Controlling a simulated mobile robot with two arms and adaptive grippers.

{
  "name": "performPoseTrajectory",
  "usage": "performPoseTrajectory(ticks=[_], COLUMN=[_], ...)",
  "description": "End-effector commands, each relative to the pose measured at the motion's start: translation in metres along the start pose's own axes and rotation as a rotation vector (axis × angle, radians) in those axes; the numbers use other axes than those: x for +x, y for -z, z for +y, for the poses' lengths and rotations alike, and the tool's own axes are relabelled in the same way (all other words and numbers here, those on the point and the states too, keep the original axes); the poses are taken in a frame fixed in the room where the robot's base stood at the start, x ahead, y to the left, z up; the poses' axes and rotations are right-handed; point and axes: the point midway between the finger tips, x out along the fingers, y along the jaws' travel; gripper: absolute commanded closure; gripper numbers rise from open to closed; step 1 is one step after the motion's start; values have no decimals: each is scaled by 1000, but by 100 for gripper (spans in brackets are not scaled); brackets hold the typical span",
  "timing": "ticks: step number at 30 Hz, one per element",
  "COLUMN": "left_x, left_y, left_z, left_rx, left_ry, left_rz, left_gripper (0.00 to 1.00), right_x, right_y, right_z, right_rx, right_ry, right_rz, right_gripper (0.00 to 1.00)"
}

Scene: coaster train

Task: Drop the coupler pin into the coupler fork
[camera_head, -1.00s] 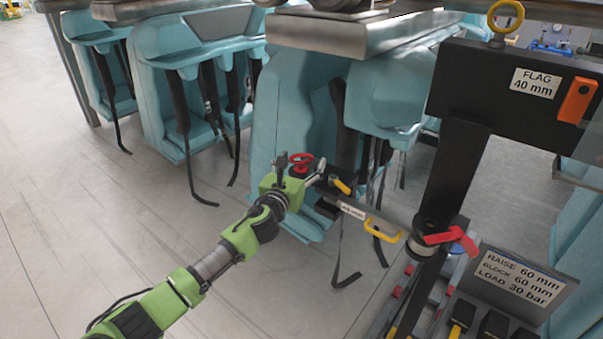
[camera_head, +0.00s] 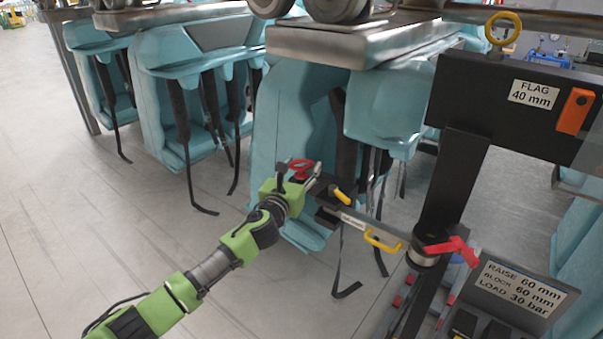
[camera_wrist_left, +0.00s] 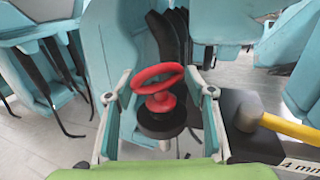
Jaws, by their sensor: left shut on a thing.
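The coupler pin (camera_head: 302,165) has a red ring handle. In the left wrist view the pin (camera_wrist_left: 158,88) shows its red ring and neck above a dark round disc; its lower shank is mostly hidden. My left gripper (camera_head: 298,177) is shut on it. In the wrist view the gripper's fingers (camera_wrist_left: 162,108) stand on either side of the disc. The pin is beside a dark block on a swing arm; I cannot tell whether its shank touches it. I cannot make out the coupler fork. My right gripper is not in view.
The swing arm with a yellow handle (camera_head: 383,240) runs to a black post (camera_head: 452,185) with a red lever (camera_head: 453,247). Teal seats with hanging straps (camera_head: 290,120) stand close behind.

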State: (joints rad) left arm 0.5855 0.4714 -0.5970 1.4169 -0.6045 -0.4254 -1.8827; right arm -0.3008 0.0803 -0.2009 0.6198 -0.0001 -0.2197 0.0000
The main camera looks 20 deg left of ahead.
Motion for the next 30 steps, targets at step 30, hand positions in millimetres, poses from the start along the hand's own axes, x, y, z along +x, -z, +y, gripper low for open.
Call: performPoseTrajectory(ticks=[30], left_x=[0], left_y=[-166], left_z=[0], left_rx=[2], left_ry=[-1], left_rz=[-3], left_gripper=[82], right_x=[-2], right_y=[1], right_z=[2], right_rx=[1], right_ry=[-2], right_rz=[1], right_gripper=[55])
